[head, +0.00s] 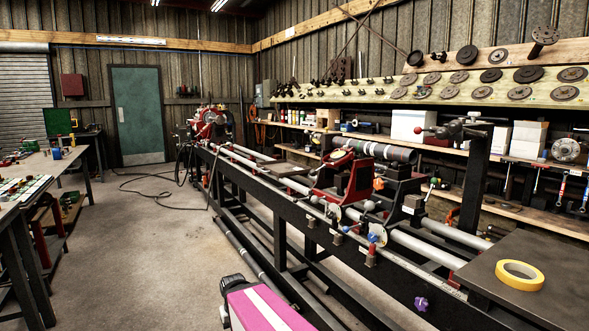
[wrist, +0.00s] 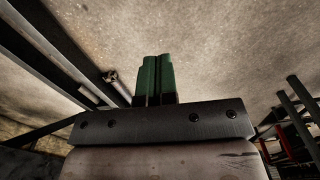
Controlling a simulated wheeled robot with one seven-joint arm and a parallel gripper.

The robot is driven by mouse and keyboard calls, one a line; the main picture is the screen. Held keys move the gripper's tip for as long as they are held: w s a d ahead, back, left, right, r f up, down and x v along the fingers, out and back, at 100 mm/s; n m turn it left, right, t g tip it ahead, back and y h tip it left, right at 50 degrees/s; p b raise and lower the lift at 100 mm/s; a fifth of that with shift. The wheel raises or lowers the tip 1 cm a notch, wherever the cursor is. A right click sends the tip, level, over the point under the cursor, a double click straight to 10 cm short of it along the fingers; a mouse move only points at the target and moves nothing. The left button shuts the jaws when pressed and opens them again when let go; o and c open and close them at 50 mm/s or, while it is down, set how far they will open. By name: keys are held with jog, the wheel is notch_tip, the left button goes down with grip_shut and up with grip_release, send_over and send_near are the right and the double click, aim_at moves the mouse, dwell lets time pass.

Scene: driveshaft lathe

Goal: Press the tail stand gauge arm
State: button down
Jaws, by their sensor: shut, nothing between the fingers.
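The long black lathe (head: 290,205) runs from the far wall towards the right front in the head view. On it sits a red stand (head: 358,182) with a round dial-like part (head: 340,157) on top. A dark stand (head: 402,198) is just right of it, and a dark shaft (head: 385,150) lies across behind. A black post at the right carries an arm with a red ball (head: 419,132). I cannot tell which part is the gauge arm. My gripper (wrist: 152,62) shows green fingers, shut and empty, over bare floor in the wrist view. It touches nothing visible.
A dark tabletop (head: 555,285) with a yellow tape roll (head: 520,275) is at the right front. A workbench (head: 35,175) stands at the left. Shelves (head: 500,157) line the right wall. The concrete floor (head: 140,240) between bench and lathe is mostly clear, with a cable (head: 150,196) farther back.

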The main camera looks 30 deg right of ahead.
jog(key=shift+w, duration=0.35)
jog(key=shift+a, duration=0.1)
jog(key=w+d+r+t+y, duration=0.1)
jog(key=w+d+r, duration=0.8)
jog(key=d+r, duration=0.25)
jog(key=w+d+r+t, duration=0.2)
jog(key=w+d+r, duration=0.8)
jog(key=r, duration=0.2)
jog(key=s+d+r, duration=0.1)
jog(key=d+r, duration=0.7)
jog(key=r, duration=0.3)
jog(key=d+r+t, duration=0.1)
jog(key=d+r, duration=0.7)
jog(key=r, duration=0.4)
jog(key=s+d+r+t, duration=0.1)
jog(key=d+r, duration=0.8)
jog(key=r, duration=0.3)
jog(key=shift+s, duration=0.3)
